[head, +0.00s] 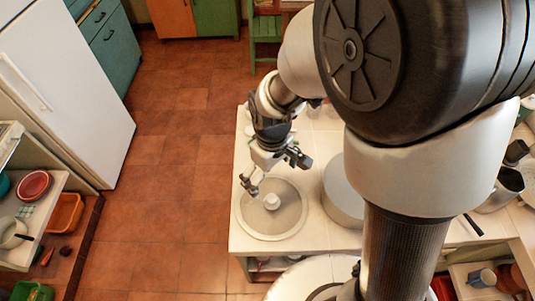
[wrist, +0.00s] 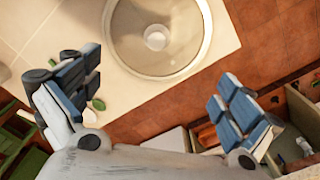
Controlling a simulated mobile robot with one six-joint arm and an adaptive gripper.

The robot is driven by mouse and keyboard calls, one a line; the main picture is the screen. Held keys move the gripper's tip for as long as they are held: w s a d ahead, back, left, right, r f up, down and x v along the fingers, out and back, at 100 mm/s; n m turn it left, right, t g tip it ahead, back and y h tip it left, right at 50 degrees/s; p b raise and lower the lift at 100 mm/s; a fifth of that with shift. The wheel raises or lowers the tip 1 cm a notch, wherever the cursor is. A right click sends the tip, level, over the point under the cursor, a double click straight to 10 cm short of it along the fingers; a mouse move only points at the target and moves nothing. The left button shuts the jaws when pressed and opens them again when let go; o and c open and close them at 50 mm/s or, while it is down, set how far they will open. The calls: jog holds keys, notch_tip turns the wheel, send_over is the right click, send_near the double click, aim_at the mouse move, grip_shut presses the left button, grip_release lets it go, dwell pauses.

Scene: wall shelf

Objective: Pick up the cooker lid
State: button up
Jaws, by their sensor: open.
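The cooker lid (head: 271,222) looks like a round, see-through disc with a pale rim and a white knob (head: 272,201). It lies on the near left corner of the cream counter (head: 246,140). In the wrist view the lid (wrist: 185,62) shows at the top, with its knob (wrist: 156,38) up. My gripper (head: 276,172) is open and empty, above the lid's far side in the head view. In the wrist view its blue-padded fingers (wrist: 158,92) are spread wide, and the knob is beyond them. The exact height gap is hard to tell.
A round pale vessel (head: 341,192) stands right of the lid, partly hidden by my arm. Dark-handled pans (head: 502,190) are at the far right. The tiled floor (head: 170,190) left of the counter is clear. A shelf with a red bowl (head: 34,184) stands at the left.

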jog(key=b, duration=0.2)
send_over(272, 198)
jog(key=f, duration=0.9)
jog(key=shift+s+a+f, duration=0.15)
jog(key=shift+s+f, duration=0.05)
jog(key=shift+f, duration=0.1)
jog(key=shift+w+f+b, duration=0.15)
jog(key=shift+f+b, duration=0.25)
jog(key=shift+f, duration=0.95)
jog(key=shift+w+f+b, duration=0.1)
jog(key=shift+f+b, duration=0.25)
jog(key=shift+f, duration=1)
jog(key=shift+c, duration=0.5)
